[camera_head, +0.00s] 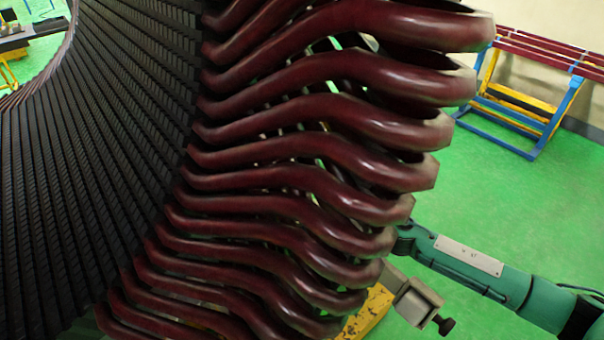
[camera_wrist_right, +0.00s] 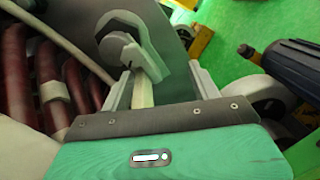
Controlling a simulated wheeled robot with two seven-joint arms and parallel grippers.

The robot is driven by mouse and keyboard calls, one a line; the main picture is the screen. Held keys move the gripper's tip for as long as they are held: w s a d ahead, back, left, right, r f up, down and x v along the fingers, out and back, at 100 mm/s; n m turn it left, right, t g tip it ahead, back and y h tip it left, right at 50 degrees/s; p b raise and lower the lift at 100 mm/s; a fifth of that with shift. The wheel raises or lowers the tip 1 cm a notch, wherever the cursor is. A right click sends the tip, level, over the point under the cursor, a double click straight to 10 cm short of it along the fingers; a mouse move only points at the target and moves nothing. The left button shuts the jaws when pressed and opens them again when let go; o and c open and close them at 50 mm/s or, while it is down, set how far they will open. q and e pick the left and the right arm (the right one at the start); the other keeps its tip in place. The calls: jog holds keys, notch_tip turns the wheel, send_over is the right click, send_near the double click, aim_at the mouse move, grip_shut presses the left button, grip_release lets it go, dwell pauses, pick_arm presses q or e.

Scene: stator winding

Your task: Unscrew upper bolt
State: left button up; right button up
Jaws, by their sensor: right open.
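In the right wrist view, my right gripper (camera_wrist_right: 160,82) is open, its two grey fingers spread apart. A grey bolt with a rounded head (camera_wrist_right: 118,48) sits in a curved metal bracket (camera_wrist_right: 160,35) just beyond the fingers. A pale bar (camera_wrist_right: 143,92) runs between the fingers; I cannot tell whether either finger touches it. In the head view, my green right arm reaches in from the right and its gripper is hidden behind the coil ends. A metal clamp block (camera_head: 418,300) with a dark bolt (camera_head: 443,325) shows below the arm. My left gripper is not in view.
Dark red stator coil ends (camera_head: 340,120) fan out from the dark slotted core (camera_head: 90,170) and crowd the arm's left side. A yellow support (camera_head: 367,314) stands beside the clamp block. A blue and yellow rack (camera_head: 530,85) stands at the back right. Green floor (camera_head: 490,190) is clear between.

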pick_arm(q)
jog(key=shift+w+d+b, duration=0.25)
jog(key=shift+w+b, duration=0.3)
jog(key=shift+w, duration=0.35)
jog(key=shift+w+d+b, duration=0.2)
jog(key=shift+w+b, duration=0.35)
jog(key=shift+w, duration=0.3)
pick_arm(e)
jog(key=shift+w+a+r+n+y, duration=0.3)
jog(key=shift+w+a+r+n, duration=0.25)
jog(key=shift+w+a, duration=1)
jog(key=shift+w+a+r+n+y, duration=0.3)
jog(key=shift+w+a+r+n, duration=0.2)
jog(key=shift+w+a, duration=1)
jog(key=shift+w+a+r+n+y, duration=0.3)
jog(key=shift+w+a+r+n, duration=0.25)
jog(key=shift+w+a, duration=1)
jog(key=shift+s+a+r, duration=0.1)
jog(key=shift+s+a, duration=0.2)
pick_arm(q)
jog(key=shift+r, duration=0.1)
pick_arm(e)
jog(key=c, duration=1)
jog(key=shift+o, duration=0.2)
